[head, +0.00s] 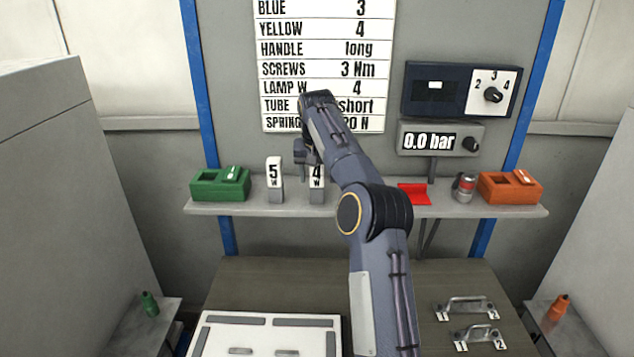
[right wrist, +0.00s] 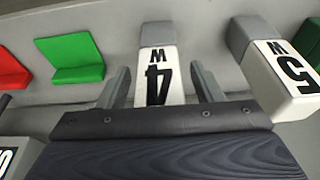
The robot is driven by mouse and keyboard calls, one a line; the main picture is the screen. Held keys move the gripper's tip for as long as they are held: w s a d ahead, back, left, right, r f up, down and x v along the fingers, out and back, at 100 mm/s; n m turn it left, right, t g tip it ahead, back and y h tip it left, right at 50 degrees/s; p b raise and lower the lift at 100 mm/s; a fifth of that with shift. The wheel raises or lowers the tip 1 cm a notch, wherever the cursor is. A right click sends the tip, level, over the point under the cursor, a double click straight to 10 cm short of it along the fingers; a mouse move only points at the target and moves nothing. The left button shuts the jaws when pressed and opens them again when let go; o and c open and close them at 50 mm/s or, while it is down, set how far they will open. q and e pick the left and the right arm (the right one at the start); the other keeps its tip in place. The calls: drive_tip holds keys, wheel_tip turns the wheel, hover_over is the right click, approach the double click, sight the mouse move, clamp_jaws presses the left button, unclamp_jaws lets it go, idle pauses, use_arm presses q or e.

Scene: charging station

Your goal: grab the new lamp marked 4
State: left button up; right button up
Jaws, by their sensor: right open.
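The lamp marked 4 (head: 317,184) is a small white block with a grey base. It stands upright on the shelf, partly hidden by my right arm in the head view. My right gripper (head: 303,156) is at the shelf by the lamp. In the right wrist view the lamp (right wrist: 158,75) shows upside down between the two open fingers of my right gripper (right wrist: 163,84), with a gap on each side. The lamp marked 5 (head: 274,178) stands to its left in the head view; it also shows in the right wrist view (right wrist: 285,80). My left gripper is out of view.
The shelf (head: 340,208) also holds a green box (head: 221,184), a red pad (head: 414,194), a small can (head: 464,187) and an orange box (head: 509,188). The right wrist view shows a green pad (right wrist: 70,58). A sign (head: 325,50) hangs behind; two handles (head: 466,307) lie on the table.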

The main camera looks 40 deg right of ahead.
drive_tip(key=shift+f, duration=0.35)
drive_tip(key=c, duration=1.1)
drive_tip(key=shift+r, duration=0.2)
